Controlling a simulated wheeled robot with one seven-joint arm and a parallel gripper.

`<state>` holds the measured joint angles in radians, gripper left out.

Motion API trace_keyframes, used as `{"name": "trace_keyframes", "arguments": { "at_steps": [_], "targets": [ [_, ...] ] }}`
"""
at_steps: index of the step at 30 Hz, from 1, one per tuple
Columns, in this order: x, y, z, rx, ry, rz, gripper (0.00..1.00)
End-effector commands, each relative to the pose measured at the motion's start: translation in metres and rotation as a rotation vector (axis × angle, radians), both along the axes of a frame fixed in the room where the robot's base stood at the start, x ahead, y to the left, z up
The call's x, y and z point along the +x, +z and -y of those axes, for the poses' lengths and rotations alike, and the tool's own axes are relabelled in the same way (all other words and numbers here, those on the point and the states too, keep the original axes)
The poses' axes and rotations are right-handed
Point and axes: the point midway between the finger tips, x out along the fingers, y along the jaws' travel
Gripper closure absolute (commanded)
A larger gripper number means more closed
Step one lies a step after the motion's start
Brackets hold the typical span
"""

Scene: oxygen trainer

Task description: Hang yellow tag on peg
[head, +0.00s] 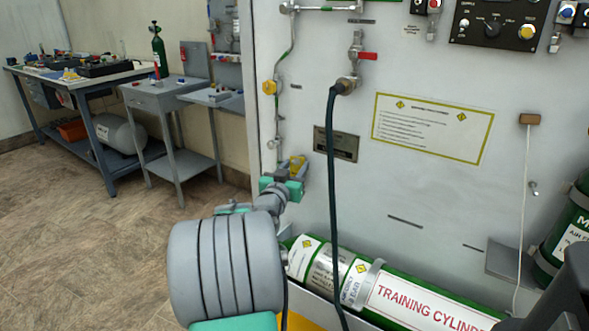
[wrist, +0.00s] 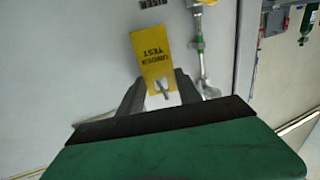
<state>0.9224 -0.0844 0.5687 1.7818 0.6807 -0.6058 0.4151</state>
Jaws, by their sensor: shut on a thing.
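The yellow tag (wrist: 152,52) is a flat rectangular plate with dark print that appears upside down in the wrist view. Its lower end lies between the two dark fingers of my gripper (wrist: 158,88), which is shut on it. In the head view my gripper (head: 290,176) is in front of the white panel at left of centre, and a small part of the yellow tag (head: 298,164) shows at its tip. A small metal stub (head: 534,187), possibly the peg, sticks out of the panel at the right. My gripper is well to the left of it.
A dark hose (head: 332,180) hangs from a red-handled valve (head: 361,56) just right of my gripper. A green training cylinder (head: 410,305) lies below. A cord hangs from a wooden block (head: 529,119).

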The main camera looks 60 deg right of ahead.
Motion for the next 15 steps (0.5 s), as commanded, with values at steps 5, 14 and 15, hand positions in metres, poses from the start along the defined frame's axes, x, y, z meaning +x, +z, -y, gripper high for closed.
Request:
{"name": "trace_keyframes", "arguments": {
  "at_steps": [5, 14, 15],
  "targets": [
    [0.0000, 0.0001, -0.0001, 0.000, 0.000, 0.000, 0.97],
    [0.0000, -0.0001, -0.0001, 0.000, 0.000, 0.000, 0.38],
    [0.0000, -0.0001, -0.0001, 0.000, 0.000, 0.000, 0.35]
  ]
}}
